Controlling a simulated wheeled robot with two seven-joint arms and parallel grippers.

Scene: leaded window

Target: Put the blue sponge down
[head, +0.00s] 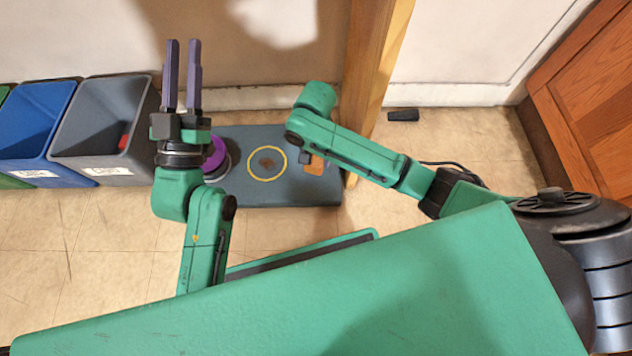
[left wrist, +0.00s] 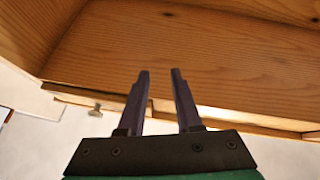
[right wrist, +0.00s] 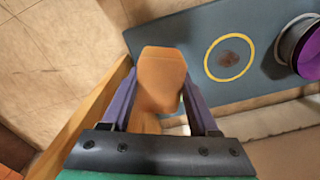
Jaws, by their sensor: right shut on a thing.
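No blue sponge shows in any view. My right gripper (right wrist: 160,82) is shut on an orange-brown block (right wrist: 163,65), which has a rounded far end and a narrower middle. In the head view the block (head: 317,167) shows beside the right arm, over the right part of a dark blue-grey board; its height above the board is hard to tell. The right fingers are mostly hidden there. The board (right wrist: 205,20) bears a yellow ring around a brown stain (right wrist: 229,58). My left gripper (head: 182,48) is raised, open and empty, its fingers apart in the left wrist view too (left wrist: 161,74).
A purple round thing with a dark rim (right wrist: 305,50) stands on the board. Grey (head: 95,120) and blue (head: 20,147) bins stand at left. A wooden post (head: 372,60) rises right of the board. A small black object (head: 403,115) lies near the wall.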

